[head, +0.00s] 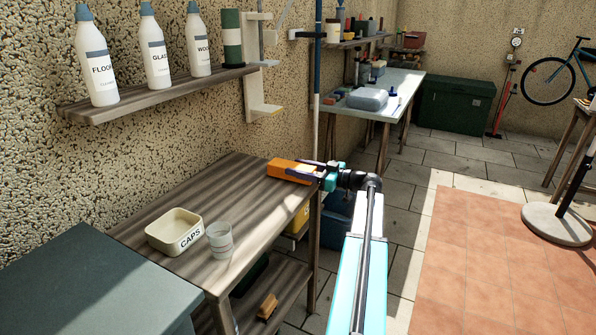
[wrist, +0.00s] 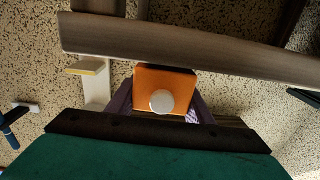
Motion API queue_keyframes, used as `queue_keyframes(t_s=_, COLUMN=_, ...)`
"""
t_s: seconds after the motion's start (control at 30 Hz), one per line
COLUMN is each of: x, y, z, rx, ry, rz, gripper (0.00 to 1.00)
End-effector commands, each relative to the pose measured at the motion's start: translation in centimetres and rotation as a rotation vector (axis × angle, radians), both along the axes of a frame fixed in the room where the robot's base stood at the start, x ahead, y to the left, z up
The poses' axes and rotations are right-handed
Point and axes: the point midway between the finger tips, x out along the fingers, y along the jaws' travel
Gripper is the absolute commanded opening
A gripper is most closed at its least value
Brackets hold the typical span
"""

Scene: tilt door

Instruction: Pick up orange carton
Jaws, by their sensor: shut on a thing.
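The orange carton (head: 284,168) is at the far right corner of the wooden bench, at about tabletop height. My gripper (head: 300,173) reaches it from the right and is shut on it. In the wrist view the carton (wrist: 150,80) shows its orange end with a round pale cap, between the two purple fingers of my gripper (wrist: 160,104). I cannot tell whether the carton touches the benchtop or is slightly above it.
The wooden bench (head: 215,195) also holds a cream CAPS tray (head: 172,238) and a clear cup (head: 219,240), apart from the carton. A shelf (head: 150,95) with white bottles is on the wall above. Tiled floor lies open to the right.

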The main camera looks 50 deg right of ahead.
Motion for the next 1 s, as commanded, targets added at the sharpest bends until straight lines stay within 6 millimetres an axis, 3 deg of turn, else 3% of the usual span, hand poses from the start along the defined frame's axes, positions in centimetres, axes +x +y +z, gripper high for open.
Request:
queue_keyframes(t_s=0.3, x=-0.1, y=0.0, z=3.2, rx=-0.001, ry=-0.001, rz=0.000, gripper=0.25)
queue_keyframes(t_s=1.0, x=-8.9, y=5.3, z=3.8, rx=0.000, ry=0.000, rz=-0.002, gripper=0.25)
